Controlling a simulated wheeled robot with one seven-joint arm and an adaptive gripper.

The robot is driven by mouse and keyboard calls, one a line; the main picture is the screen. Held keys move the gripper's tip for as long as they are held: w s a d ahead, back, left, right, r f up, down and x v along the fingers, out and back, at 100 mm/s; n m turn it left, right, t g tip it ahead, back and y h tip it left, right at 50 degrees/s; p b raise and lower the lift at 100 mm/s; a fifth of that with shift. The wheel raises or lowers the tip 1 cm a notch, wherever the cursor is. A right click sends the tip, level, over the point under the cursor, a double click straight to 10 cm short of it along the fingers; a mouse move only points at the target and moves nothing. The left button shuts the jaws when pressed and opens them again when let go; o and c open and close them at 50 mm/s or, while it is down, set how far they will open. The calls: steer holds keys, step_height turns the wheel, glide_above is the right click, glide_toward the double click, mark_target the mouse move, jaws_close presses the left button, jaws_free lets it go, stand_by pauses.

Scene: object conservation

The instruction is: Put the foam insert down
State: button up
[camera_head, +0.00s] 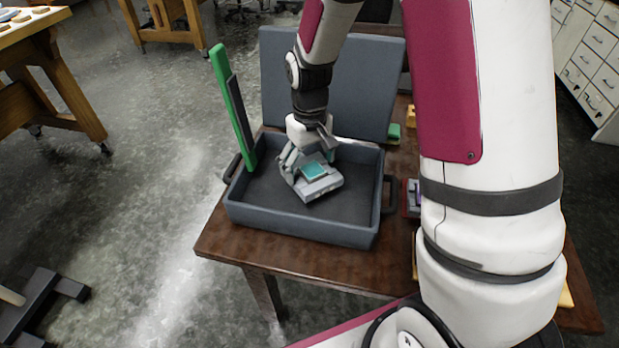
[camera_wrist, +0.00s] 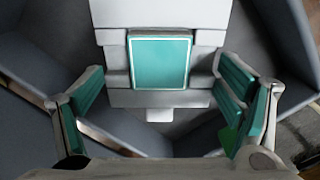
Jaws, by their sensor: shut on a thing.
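A light grey stepped block with a teal square panel, which I take to be the foam insert (camera_head: 323,186), is at my gripper (camera_head: 306,166) inside the open dark grey case (camera_head: 300,229). In the wrist view, the block (camera_wrist: 160,98) sits between the two teal-padded fingers of my gripper (camera_wrist: 165,105), which is shut on it. The block looks tilted, close over the case floor. I cannot tell whether its underside touches the floor. My gripper hides its back part in the head view.
The case stands on a brown wooden table (camera_head: 285,263), its lid (camera_head: 275,85) raised behind it. A tall green bar (camera_head: 226,85) stands up at the case's left side. A small green block (camera_head: 394,132) lies to the right. Bare case floor shows around the held block.

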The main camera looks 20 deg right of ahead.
steer(key=shift+f, duration=2.1)
steer(key=shift+f, duration=0.15)
steer(key=o, duration=1.3)
